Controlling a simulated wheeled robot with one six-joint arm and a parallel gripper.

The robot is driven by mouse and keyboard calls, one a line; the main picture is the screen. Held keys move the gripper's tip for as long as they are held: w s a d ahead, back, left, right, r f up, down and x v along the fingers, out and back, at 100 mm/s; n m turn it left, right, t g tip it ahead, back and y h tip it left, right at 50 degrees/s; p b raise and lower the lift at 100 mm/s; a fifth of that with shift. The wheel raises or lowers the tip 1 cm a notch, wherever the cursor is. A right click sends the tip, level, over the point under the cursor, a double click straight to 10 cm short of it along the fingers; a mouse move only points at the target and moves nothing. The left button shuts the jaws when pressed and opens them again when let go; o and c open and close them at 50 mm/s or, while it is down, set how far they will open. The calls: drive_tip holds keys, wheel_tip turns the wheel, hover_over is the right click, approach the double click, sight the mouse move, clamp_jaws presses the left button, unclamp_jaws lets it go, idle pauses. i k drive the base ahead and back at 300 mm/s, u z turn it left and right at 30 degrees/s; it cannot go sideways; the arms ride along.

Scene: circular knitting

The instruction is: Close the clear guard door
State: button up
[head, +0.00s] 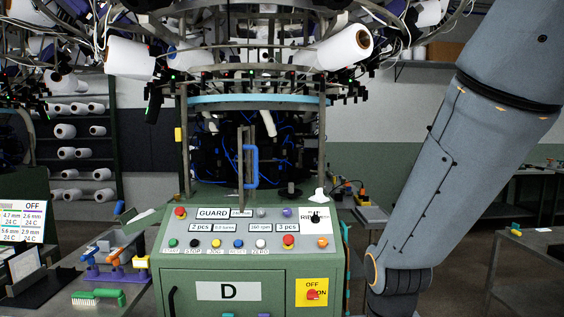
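The clear guard door (241,168) is on the green knitting machine marked D, in front of the machine's dark inside. I see it nearly edge-on as a narrow upright metal frame, so it appears to stand open toward me. Its clear pane is hard to make out. A blue upright handle (255,168) is fixed to its right side. My arm comes down on the right of the head view, and its lower end leaves the picture at the bottom, right of the machine. My gripper is out of view.
The control panel (247,228) with buttons and a GUARD label juts out below the door. White yarn cones (345,48) hang above. A side table (85,300) with coloured tools stands left. A yellow switch plate (311,292) is at lower right of the cabinet.

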sight(244, 136)
drive_tip(key=z, duration=0.3)
drive_tip(key=i, duration=1.2)
drive_tip(key=u, duration=0.95)
drive_tip(key=i, duration=0.3)
drive_tip(key=u, duration=0.8)
drive_tip(key=k, duration=0.4)
drive_tip(key=z, duration=0.35)
